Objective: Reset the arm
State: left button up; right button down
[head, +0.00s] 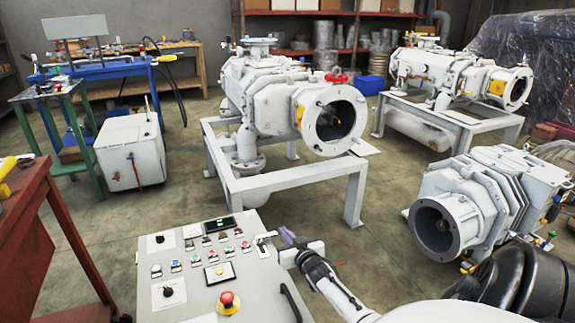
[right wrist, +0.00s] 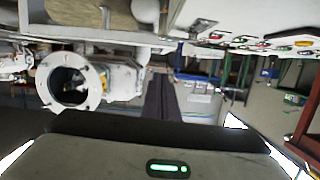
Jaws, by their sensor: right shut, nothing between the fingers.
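My right arm (head: 340,292) comes in from the lower right of the head view. Its gripper (head: 287,238) is by the upper right edge of the grey control panel (head: 190,285), close to a small metal handle (head: 265,245) there. I cannot tell whether the gripper touches the handle. In the right wrist view the dark fingers (right wrist: 160,95) are together with nothing between them. The panel (right wrist: 245,20) shows at the upper right of that view. My left gripper is not in view.
A white screw pump (head: 270,95) stands on a white frame (head: 290,180) behind the panel. Another pump (head: 490,195) sits low at the right, near my arm. A third pump (head: 455,75) stands at the back right. A red table (head: 40,235) is at the left. Open floor lies between.

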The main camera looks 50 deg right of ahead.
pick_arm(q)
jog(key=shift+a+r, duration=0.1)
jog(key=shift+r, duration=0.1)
pick_arm(e)
jog(key=shift+v, duration=1.15)
pick_arm(q)
jog(key=shift+p, duration=0.3)
pick_arm(e)
jog(key=shift+a, duration=0.1)
